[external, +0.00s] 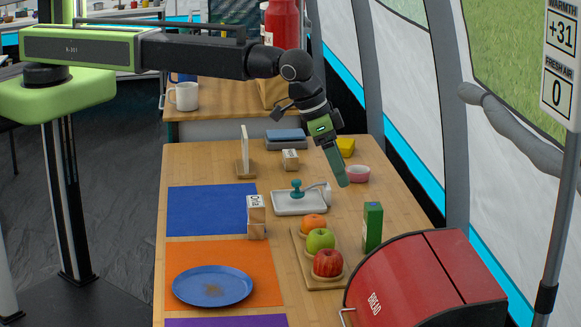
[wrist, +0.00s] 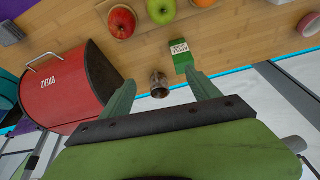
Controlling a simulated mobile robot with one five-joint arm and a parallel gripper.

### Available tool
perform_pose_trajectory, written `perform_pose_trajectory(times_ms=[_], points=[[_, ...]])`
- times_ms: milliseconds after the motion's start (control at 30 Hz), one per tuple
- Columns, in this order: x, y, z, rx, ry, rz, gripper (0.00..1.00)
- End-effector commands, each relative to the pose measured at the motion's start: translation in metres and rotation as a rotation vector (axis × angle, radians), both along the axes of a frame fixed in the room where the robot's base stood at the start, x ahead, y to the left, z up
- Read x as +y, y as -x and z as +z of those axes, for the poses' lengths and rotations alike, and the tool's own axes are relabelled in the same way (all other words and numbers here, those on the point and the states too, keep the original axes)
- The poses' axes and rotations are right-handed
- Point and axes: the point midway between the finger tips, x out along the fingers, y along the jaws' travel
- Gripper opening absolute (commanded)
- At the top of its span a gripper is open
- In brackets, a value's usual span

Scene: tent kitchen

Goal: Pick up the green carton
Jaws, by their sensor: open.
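The green carton (external: 373,228) stands upright on the wooden table, right of the fruit board and behind the red bread bin. In the wrist view the green carton (wrist: 181,60) lies beyond my fingertips, nearer the right finger. My gripper (external: 343,183) is above the table, up and to the left of the carton in the external view, pointing down. In the wrist view my gripper (wrist: 163,92) has its two green fingers spread apart with nothing held between them. The carton is apart from both fingers.
The red bread bin (external: 425,285) is close in front of the carton. A board (external: 318,284) with an orange, a green apple and a red apple is left of it. A pink bowl (external: 356,174) is behind.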

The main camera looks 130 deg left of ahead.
Motion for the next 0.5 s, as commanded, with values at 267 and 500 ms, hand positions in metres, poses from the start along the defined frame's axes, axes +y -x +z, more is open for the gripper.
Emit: perform_pose_trajectory(times_ms=[267, 500], points=[[0.062, 0.001, 0.005, 0.003, -0.004, 0.066, 0.71], [0.066, -0.005, -0.022, 0.004, -0.004, 0.064, 0.71]])
